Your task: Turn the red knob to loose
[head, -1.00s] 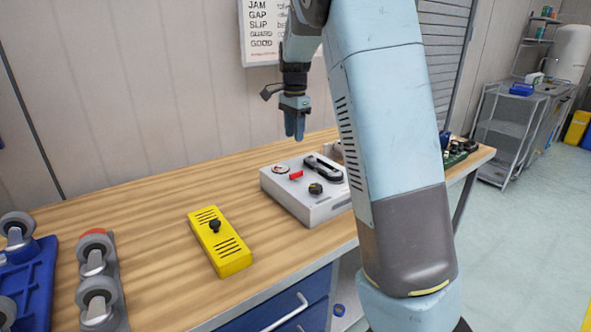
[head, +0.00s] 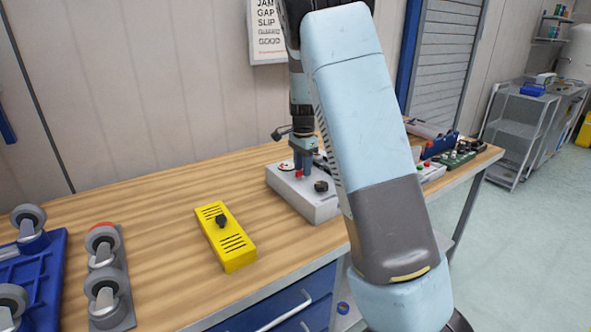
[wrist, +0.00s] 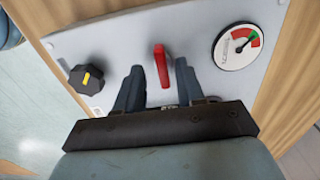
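The red knob (wrist: 161,65) is a narrow bar handle on the top of a grey box (head: 330,209) on the wooden bench. In the wrist view it points nearly up and down the picture. My gripper (wrist: 159,72) is open, with one dark finger on each side of the red knob and a gap showing on both sides. In the head view my gripper (head: 303,166) points straight down at the box top, and the red knob (head: 299,174) shows just at its fingers. Any label by the knob is mostly hidden by my gripper.
On the box top, a black knob with a yellow mark (wrist: 86,79) lies left of the red knob and a round gauge (wrist: 238,46) right. A yellow box (head: 226,238) and caster wheels (head: 105,270) stand left on the bench. Bare bench lies between.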

